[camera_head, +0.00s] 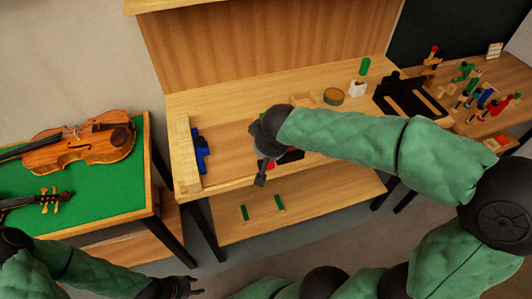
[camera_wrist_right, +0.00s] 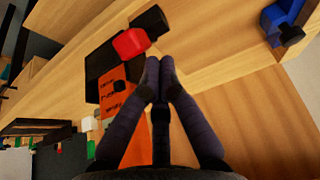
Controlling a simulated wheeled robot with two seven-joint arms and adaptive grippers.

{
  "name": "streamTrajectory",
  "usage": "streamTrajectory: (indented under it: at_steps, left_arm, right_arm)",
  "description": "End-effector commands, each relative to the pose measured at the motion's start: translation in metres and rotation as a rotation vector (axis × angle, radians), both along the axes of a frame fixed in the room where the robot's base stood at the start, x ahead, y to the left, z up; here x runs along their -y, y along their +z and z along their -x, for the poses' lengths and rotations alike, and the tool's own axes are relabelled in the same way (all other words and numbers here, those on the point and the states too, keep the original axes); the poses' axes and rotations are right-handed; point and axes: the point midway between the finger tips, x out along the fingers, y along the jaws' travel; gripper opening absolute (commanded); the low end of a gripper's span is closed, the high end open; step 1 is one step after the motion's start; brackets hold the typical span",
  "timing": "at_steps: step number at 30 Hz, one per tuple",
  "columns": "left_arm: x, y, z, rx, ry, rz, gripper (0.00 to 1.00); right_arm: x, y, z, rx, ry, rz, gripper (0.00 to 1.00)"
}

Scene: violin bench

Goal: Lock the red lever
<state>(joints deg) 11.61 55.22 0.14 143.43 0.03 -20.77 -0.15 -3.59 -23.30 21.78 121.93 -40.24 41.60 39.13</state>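The red lever (camera_wrist_right: 132,42) shows in the right wrist view as a red block with a black end piece (camera_wrist_right: 150,21). It is at an orange body with dark lettering (camera_wrist_right: 117,92) and a black part on the bench. In the head view only a small red bit (camera_head: 270,164) shows beside my right gripper (camera_head: 261,181); the rest is hidden by the arm. My right gripper's fingertips (camera_wrist_right: 160,64) are together with nothing seen between them, close to the red block; contact cannot be told. My left gripper (camera_head: 198,286) is low at the left, open and empty, away from the bench.
A blue clamp (camera_head: 200,151) stands at the left end of the wooden bench (camera_head: 222,142). A violin (camera_head: 80,147) lies on the green-topped table at left. A tin (camera_head: 333,96), a green-topped bottle (camera_head: 359,84) and a side table of tools stand at right.

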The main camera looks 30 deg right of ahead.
Motion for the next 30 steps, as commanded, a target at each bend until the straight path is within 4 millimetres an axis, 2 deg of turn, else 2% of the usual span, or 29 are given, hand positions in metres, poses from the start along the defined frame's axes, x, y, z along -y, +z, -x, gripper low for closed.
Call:
streamTrajectory:
  at_steps: [8,16,25,30]
  left_arm:
    - [0.000,0.004,0.000,0.000,0.000,0.000,0.40]
    - [0.000,0.028,0.000,0.000,0.000,0.000,0.40]
    - [0.000,0.046,0.000,0.000,0.000,0.000,0.40]
    - [0.000,0.054,0.000,0.000,0.000,0.000,0.40]
  right_arm:
    - [0.001,0.005,-0.003,0.000,-0.001,0.000,0.00]
    - [0.009,0.037,-0.023,0.000,0.000,-0.001,0.00]
    - [-0.001,0.083,0.013,0.004,0.002,-0.001,0.00]
    - [-0.004,0.102,0.028,0.002,0.003,0.000,0.00]
